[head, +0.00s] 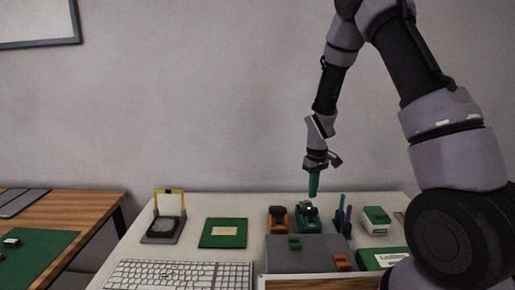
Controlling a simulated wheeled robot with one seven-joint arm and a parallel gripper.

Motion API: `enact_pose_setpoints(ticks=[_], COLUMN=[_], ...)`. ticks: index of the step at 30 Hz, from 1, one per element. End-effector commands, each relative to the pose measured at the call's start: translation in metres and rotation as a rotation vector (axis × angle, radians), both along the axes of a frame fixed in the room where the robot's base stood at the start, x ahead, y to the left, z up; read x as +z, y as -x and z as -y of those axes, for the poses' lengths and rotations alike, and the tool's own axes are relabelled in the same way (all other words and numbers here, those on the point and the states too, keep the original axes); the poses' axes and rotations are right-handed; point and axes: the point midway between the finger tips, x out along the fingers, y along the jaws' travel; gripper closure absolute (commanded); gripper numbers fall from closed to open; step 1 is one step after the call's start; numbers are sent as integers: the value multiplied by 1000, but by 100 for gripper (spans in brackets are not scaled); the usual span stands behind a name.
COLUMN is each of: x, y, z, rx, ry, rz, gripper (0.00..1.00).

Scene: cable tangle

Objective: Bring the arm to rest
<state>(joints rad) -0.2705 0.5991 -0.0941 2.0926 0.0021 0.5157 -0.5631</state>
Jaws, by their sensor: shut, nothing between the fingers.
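My gripper (314,190) hangs at the end of my arm in the head view, pointing down above the back right of the white table (125,262). Its teal fingers look shut, with nothing seen between them. The tips are a little above or behind a teal device (308,218); the exact gap cannot be told. My arm bends up out of the top of the view and comes down on the right side.
An orange device (278,219), a grey box (307,253), upright pens (343,218) and a green-and-white box (376,218) crowd near the gripper. A green board (223,233), yellow-framed stand (164,222) and keyboard (180,275) lie left. The air above the table's left is free.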

Motion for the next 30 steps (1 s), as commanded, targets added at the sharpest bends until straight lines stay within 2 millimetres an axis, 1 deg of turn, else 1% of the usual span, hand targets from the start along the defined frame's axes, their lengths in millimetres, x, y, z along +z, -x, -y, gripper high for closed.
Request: enact_pose_setpoints(ticks=[5, 6, 8, 9, 11, 12, 14, 15, 21, 27, 30], x=[59, 76, 99, 115, 137, 152, 172, 186, 246, 294, 313], y=[2, 4, 9, 12, 19, 23, 32, 38, 73, 117, 140], z=[6, 8, 11, 13, 17, 19, 22, 25, 36, 45, 49], rx=[-94, -123, -165, -192, -234, -259, -300, -327, -454, -576, -634], ry=[-39, -50, -68, -79, -97, -110, -128, -141, -205, -271, -305], rz=[62, 78, 101, 117, 138, 155, 176, 192, 264, 335, 370], gripper=[100, 100, 100, 100, 100, 100, 100, 100, 100, 100, 100])
